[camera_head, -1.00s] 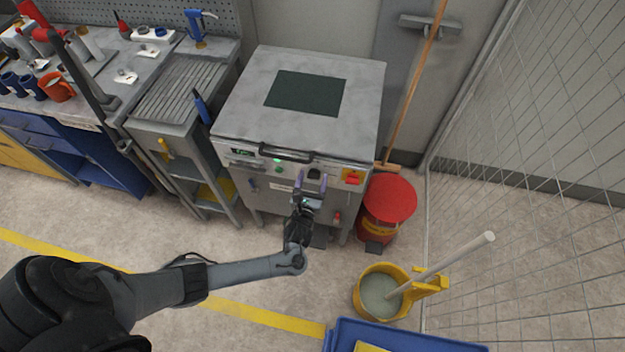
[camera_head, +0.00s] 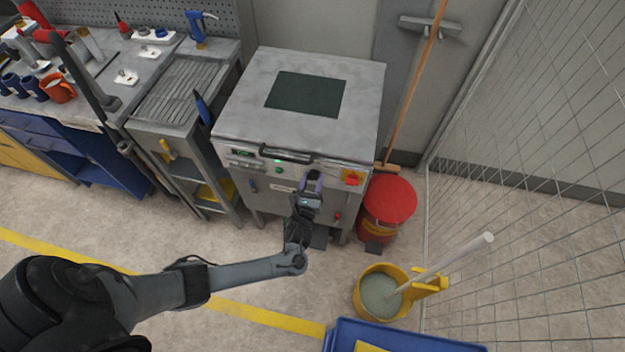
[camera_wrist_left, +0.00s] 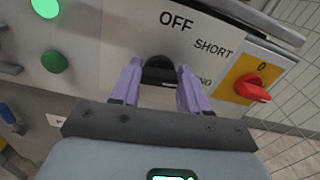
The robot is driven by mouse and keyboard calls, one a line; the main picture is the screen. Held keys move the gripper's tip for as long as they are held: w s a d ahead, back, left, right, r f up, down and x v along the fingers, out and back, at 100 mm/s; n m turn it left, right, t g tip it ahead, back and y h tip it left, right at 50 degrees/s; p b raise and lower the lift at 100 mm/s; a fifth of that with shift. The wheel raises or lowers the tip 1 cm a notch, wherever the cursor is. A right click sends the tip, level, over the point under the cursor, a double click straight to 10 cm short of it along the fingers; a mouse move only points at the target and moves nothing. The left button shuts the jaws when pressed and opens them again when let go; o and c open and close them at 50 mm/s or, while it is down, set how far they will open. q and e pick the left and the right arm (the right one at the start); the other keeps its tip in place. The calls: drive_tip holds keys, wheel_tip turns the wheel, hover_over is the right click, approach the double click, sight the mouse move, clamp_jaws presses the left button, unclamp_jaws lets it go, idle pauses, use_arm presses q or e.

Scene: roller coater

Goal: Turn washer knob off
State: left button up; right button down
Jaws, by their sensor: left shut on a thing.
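The washer (camera_head: 235,118) is a grey box-shaped machine with a dark panel on its lid and controls along its front. My left gripper (camera_head: 314,177) is at the right part of this front. In the left wrist view its two purple fingers (camera_wrist_left: 159,78) are on either side of a black washer knob (camera_wrist_left: 158,68) and shut on it. The words OFF and SHORT show above and right of the knob; a third label is partly covered by a finger. The knob's pointer is not visible. My right gripper is not in view.
A red rotary switch (camera_wrist_left: 253,88) on a yellow plate is right of the knob. Green lights and buttons (camera_wrist_left: 53,62) are to the left. A lid handle (camera_head: 286,156) runs above the controls. A red bin (camera_head: 388,195) and a yellow bucket (camera_head: 368,308) stand on the right.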

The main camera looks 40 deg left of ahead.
use_arm(q)
drive_tip(key=n+p, duration=0.1)
drive_tip(key=n, duration=0.7)
drive_tip(key=shift+s+a+f+p, duration=0.1)
drive_tip(key=shift+a+p, duration=0.05)
drive_tip(key=shift+p, duration=0.15)
drive_tip(key=n, duration=0.4)
drive_tip(key=shift+f, duration=0.1)
drive_tip(key=shift+f+n, duration=0.1)
drive_tip(key=shift+n, duration=2.1)
drive_tip(key=o, duration=1.1)
drive_tip(key=shift+c, duration=0.2)
drive_tip(key=shift+s, duration=0.1)
